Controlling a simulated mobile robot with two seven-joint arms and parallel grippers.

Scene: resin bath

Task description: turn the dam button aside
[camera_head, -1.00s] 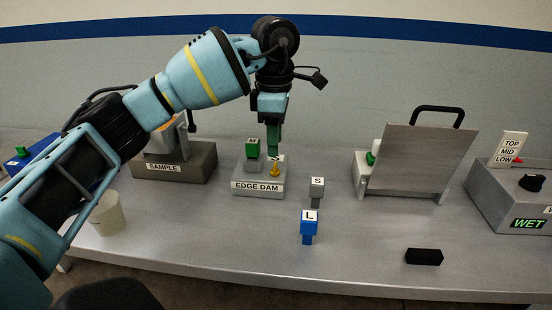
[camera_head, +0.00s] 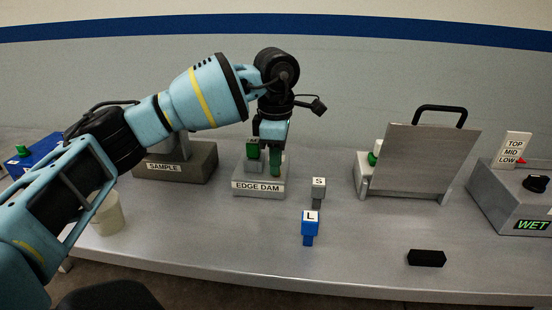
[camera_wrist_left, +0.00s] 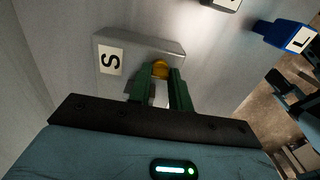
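In the left wrist view the yellow dam button (camera_wrist_left: 160,69) shows between the two fingertips of my left gripper (camera_wrist_left: 161,76). The fingers are close on both sides of it; whether they press on it I cannot tell.
The sample stand (camera_head: 190,165) is at left, near a pale cup (camera_head: 108,215). A tilted grey panel (camera_head: 417,160) and a black block (camera_head: 426,258) are at right.

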